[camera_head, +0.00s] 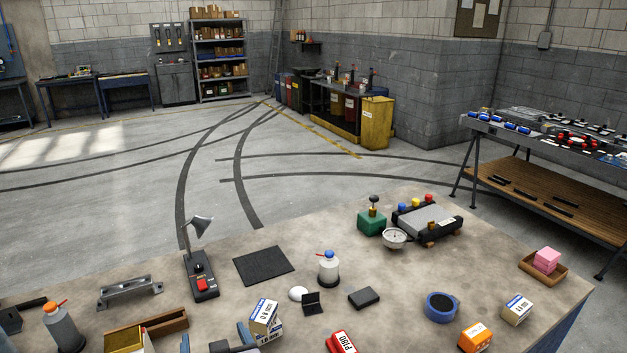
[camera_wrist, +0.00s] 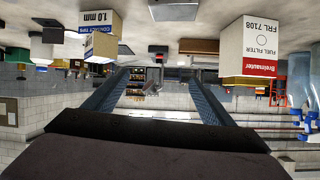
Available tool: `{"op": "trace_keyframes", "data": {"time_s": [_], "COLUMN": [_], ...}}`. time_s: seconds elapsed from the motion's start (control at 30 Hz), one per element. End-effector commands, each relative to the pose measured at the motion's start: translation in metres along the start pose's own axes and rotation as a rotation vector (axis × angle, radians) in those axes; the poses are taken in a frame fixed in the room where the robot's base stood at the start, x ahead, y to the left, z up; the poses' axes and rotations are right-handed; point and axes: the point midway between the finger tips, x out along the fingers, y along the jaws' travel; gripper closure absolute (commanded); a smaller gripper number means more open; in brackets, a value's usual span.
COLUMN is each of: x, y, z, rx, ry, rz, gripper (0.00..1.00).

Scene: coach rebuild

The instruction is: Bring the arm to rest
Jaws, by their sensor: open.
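My gripper (camera_wrist: 160,76) shows in the wrist view as two dark blue-grey fingers, set wide apart with nothing between them. That view is upside down, with the bench top along its upper edge and the room beyond the fingers. A white and red fuel filter box (camera_wrist: 246,50) appears to the right of the fingers and a 1.0 mm contact tips box (camera_wrist: 101,44) to the left, both apart from them. In the head view, blue-grey pieces at the bottom edge may be my fingers; I cannot tell for sure.
Bare bench lies right of the middle.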

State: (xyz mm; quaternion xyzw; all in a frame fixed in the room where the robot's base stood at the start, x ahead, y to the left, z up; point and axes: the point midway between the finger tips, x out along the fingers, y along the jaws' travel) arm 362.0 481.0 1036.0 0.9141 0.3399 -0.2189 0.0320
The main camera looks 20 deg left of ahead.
Motion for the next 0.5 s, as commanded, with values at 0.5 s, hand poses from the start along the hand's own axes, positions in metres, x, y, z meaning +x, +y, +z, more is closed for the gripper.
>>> {"op": "trace_keyframes", "data": {"time_s": [0.5], "x": [-0.106], "y": [0.263], "z": [0.087], "rx": [0.266], "ry": [-0.538], "rz": [0.239], "gripper": [0.23]}}
